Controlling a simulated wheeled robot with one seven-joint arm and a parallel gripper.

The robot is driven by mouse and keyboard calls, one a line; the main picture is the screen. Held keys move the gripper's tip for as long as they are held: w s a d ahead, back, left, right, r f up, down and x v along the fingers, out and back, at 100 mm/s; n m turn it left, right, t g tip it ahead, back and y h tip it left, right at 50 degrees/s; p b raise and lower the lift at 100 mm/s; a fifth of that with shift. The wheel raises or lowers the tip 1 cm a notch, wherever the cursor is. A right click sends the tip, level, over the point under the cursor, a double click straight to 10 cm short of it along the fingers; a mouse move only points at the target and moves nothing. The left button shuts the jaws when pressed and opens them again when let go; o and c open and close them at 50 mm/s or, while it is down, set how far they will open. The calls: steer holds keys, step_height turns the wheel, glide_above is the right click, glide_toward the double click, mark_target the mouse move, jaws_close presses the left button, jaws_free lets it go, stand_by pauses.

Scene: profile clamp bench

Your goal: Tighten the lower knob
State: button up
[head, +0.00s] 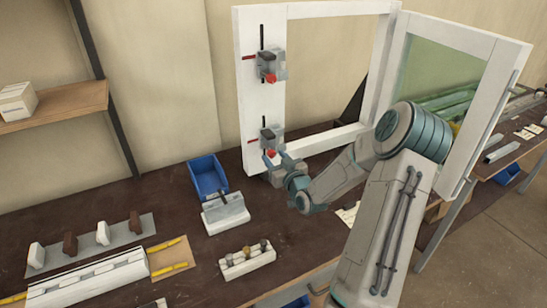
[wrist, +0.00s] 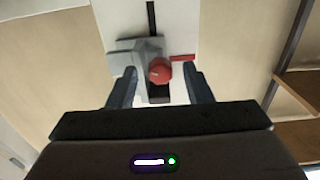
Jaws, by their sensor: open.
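The lower knob (head: 271,154) is red and sits on the front of the lower grey clamp (head: 270,137), which is fixed to the white upright profile (head: 255,101) of the frame. In the wrist view the red knob (wrist: 160,71) shows between the two fingers, a little beyond their tips. My gripper (head: 274,158) is open in front of the lower clamp, and the wrist view shows its fingers (wrist: 163,76) spread apart. Whether a finger touches the knob cannot be told. The upper clamp (head: 271,66) with its own red knob (head: 270,78) is higher on the same profile.
A blue bin (head: 207,178) and a grey-white block (head: 225,212) stand on the dark bench left of my gripper. A holder with several pegs (head: 247,261) is nearer. A hinged white panel (head: 458,90) stands open at right. The bench between bin and shelf (head: 55,106) is fairly clear.

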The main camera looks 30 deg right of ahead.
steer(key=shift+w, duration=0.1)
steer(key=c, duration=1)
steer(key=shift+a, duration=0.2)
steer(key=shift+d, duration=0.15)
